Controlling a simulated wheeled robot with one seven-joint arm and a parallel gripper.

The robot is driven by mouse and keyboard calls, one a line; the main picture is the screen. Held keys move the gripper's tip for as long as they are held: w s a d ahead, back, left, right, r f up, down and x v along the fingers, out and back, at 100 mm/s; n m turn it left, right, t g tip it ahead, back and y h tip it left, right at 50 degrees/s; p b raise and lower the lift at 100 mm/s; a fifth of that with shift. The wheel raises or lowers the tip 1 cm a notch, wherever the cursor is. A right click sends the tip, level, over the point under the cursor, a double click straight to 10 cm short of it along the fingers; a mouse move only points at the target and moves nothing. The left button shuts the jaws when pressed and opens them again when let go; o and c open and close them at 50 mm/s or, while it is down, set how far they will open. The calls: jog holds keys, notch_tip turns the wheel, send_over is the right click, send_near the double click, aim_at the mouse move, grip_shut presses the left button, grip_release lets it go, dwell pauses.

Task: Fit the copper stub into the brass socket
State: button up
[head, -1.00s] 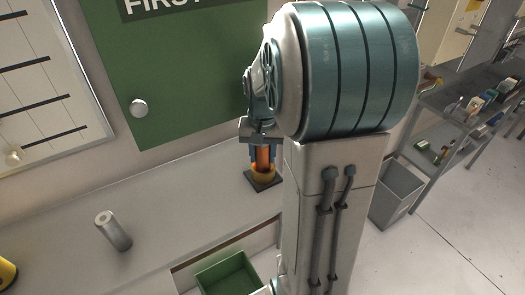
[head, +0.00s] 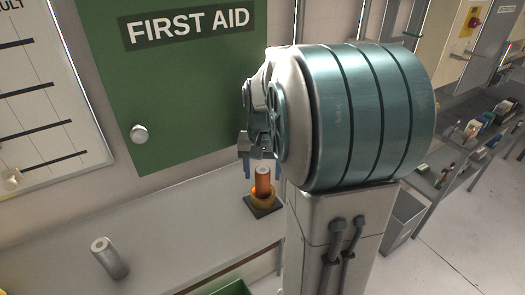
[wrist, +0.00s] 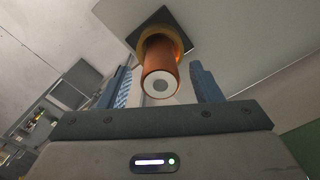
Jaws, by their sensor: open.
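The copper stub (head: 263,180) stands upright in the brass socket (head: 263,198), which sits on a dark square base on the bench. In the wrist view the copper stub (wrist: 161,80) points toward the camera, with the brass ring of the socket (wrist: 151,34) around its far end. My gripper (head: 257,172) is open and empty just above the stub, its blue fingers apart. In the wrist view the fingers (wrist: 158,88) show on both sides of the stub with gaps. How deep the stub sits is hidden.
A grey metal cylinder (head: 110,258) stands on the bench (head: 175,218) to the left. A green first aid cabinet (head: 185,80) is on the wall behind. A green bin (head: 228,288) is below the bench front. Shelves (head: 450,165) stand at the right.

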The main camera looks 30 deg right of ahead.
notch_tip(320, 180, up, 8)
jog(key=shift+f+b, duration=0.1)
jog(key=shift+b, duration=0.2)
jog(key=shift+r, duration=0.3)
jog(key=shift+s+a+r, duration=0.1)
jog(key=shift+s+a, duration=0.1)
jog(key=shift+a, duration=0.05)
jog(key=s+a+f+n+t, duration=0.3)
jog(key=s+a+f+n, duration=0.3)
jog(key=s+a, duration=0.5)
jog(key=shift+s+a+t, duration=0.15)
jog(key=shift+s+t, duration=0.25)
jog(key=shift+s, duration=0.25)
